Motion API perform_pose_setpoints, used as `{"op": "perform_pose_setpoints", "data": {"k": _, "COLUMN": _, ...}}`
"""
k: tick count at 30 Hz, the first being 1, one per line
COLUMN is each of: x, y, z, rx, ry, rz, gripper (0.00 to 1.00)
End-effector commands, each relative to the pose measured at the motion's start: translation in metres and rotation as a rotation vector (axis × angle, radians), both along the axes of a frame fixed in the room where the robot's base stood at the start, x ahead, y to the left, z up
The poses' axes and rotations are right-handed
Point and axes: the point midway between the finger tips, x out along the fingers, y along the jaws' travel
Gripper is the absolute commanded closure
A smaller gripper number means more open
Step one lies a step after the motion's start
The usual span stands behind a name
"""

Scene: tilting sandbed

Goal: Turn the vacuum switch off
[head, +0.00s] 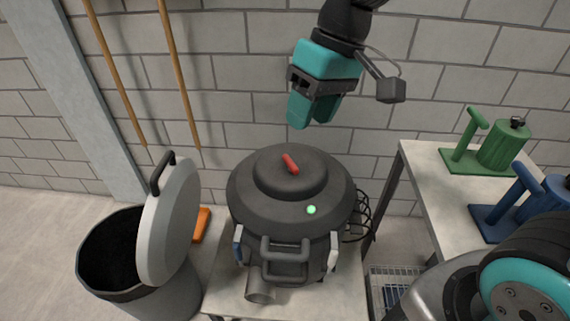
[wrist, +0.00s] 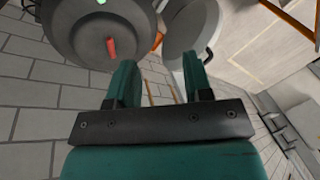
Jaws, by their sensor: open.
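The vacuum (head: 250,205) is a dark grey drum with a domed lid on a low pale stand in the head view. Its switch is a red lever (head: 290,164) on top of the dome, lying at a slant; the red lever also shows in the wrist view (wrist: 111,48). A green light (head: 311,210) glows on the lid's front and also shows at the top of the wrist view (wrist: 101,2). My gripper (head: 299,112) is teal, open and empty, above and behind the lid, apart from the lever. In the wrist view its fingers (wrist: 163,78) point toward the lid's edge.
A black bin (head: 160,290) with its grey lid (head: 168,225) tilted upright stands left of the vacuum. A table (head: 425,185) at right holds a green device (head: 500,148) and a blue device (head: 525,205). Two wooden poles (head: 180,75) lean on the brick wall.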

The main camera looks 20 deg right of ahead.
Motion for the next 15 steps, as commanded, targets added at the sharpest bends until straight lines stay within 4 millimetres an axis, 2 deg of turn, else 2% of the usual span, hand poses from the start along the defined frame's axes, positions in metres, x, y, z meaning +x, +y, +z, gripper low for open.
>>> {"op": "perform_pose_setpoints", "data": {"k": 1, "x": 0.036, "y": -0.008, "z": -0.021, "rx": -0.018, "ry": 0.022, "rz": -0.049, "gripper": 0.54}}
{"op": "perform_pose_setpoints", "data": {"k": 3, "x": 0.077, "y": -0.020, "z": -0.037, "rx": -0.041, "ry": 0.043, "rz": -0.109, "gripper": 0.54}}
{"op": "perform_pose_setpoints", "data": {"k": 6, "x": 0.124, "y": -0.039, "z": -0.061, "rx": -0.067, "ry": 0.068, "rz": -0.187, "gripper": 0.54}}
{"op": "perform_pose_setpoints", "data": {"k": 10, "x": 0.162, "y": -0.058, "z": -0.083, "rx": -0.089, "ry": 0.091, "rz": -0.253, "gripper": 0.54}}
{"op": "perform_pose_setpoints", "data": {"k": 12, "x": 0.172, "y": -0.064, "z": -0.089, "rx": -0.095, "ry": 0.097, "rz": -0.272, "gripper": 0.54}}
{"op": "perform_pose_setpoints", "data": {"k": 15, "x": 0.177, "y": -0.066, "z": -0.097, "rx": -0.099, "ry": 0.102, "rz": -0.284, "gripper": 0.54}}
